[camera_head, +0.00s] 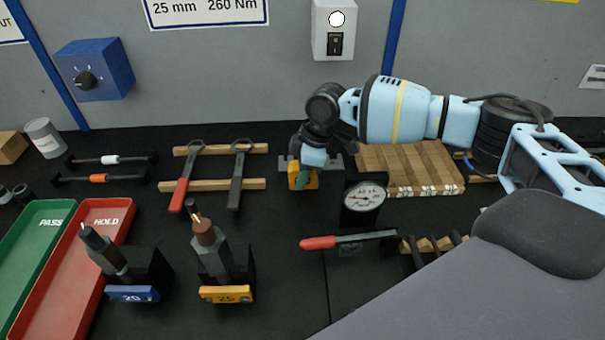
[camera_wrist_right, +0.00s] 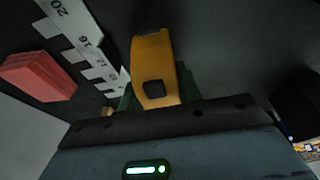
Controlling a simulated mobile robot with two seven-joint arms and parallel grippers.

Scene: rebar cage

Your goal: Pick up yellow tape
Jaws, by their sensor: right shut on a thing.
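The yellow tape (camera_head: 313,179) is a small yellow block-shaped thing at the back middle of the dark bench, in front of a grey notched piece. My right gripper (camera_head: 303,181) reaches down over it from above, and its green fingers are shut on it. In the right wrist view the yellow tape (camera_wrist_right: 152,55), with a dark square on its face, sits between the green fingers of my right gripper (camera_wrist_right: 157,88). I cannot tell whether the tape touches the bench. My left gripper is not in view.
A dial gauge (camera_head: 364,197) stands just right of the tape. Wooden blocks (camera_head: 410,167) lie behind it. Wrenches on a wooden rack (camera_head: 256,184) are to the left. A red-handled tool (camera_head: 345,240) lies in front. Green and red trays (camera_head: 75,285) are far left.

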